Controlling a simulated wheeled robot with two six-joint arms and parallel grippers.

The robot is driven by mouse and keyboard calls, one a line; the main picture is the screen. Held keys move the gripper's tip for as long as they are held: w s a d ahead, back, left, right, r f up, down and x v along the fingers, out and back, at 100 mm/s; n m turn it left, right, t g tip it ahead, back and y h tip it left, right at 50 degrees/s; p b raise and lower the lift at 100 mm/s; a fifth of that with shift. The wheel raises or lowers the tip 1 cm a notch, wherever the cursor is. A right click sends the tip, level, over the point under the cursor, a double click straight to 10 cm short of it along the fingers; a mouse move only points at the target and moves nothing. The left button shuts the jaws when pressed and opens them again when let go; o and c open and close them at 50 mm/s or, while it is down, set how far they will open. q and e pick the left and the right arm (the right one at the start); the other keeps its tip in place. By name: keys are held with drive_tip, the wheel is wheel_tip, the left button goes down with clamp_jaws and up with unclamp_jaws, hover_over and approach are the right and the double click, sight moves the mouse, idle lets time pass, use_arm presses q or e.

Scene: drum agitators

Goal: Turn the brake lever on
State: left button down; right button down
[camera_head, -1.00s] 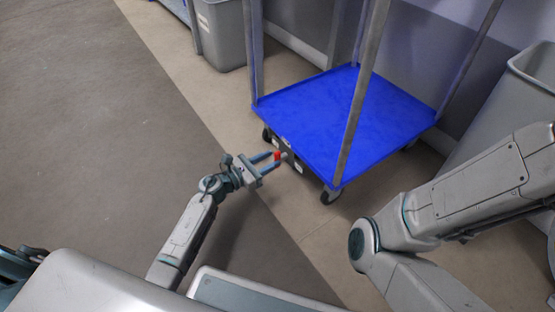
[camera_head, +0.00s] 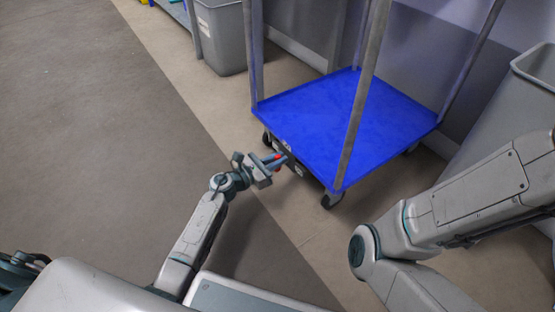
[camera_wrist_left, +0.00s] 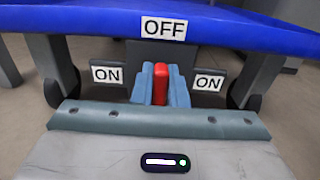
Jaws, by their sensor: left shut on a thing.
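The brake lever (camera_wrist_left: 160,84) is red and sits at the front edge of the cart, below the white OFF label (camera_wrist_left: 164,29). White ON labels stand to its left (camera_wrist_left: 107,74) and right (camera_wrist_left: 209,82). In the wrist view the lever is in the middle, between the two ON labels. My left gripper (camera_head: 278,161) is shut on the lever, with one finger on each side of it; the fingers hide its sides. The right arm shows at the right of the head view, but its gripper is out of view.
The cart has a blue deck (camera_head: 345,120), grey posts (camera_head: 360,100) and black casters (camera_head: 332,200). A grey bin (camera_head: 220,40) stands behind it at the left, and another (camera_head: 505,110) at the right. The floor at the left is clear.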

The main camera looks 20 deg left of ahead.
use_arm(q)
drive_tip(key=n+p, duration=0.3)
drive_tip(key=n, duration=0.1)
drive_tip(key=shift+w+a+r, duration=0.1)
drive_tip(key=shift+w+a, duration=0.1)
drive_tip(key=shift+a, duration=0.1)
drive_tip(key=shift+w+a+f+n+p, duration=0.15)
drive_tip(key=shift+f+n+p, duration=0.2)
drive_tip(key=shift+n+p, duration=1.45)
drive_tip(key=shift+w+a+f+n+p, duration=0.15)
drive_tip(key=shift+f+n+p, duration=0.4)
drive_tip(key=shift+n, duration=2.3)
drive_tip(key=shift+a+f+n+p, duration=0.15)
drive_tip(key=shift+n+p, duration=1.3)
drive_tip(key=shift+n, duration=0.9)
drive_tip(key=c, duration=1.4)
unclamp_jaws()
drive_tip(key=shift+c, duration=0.2)
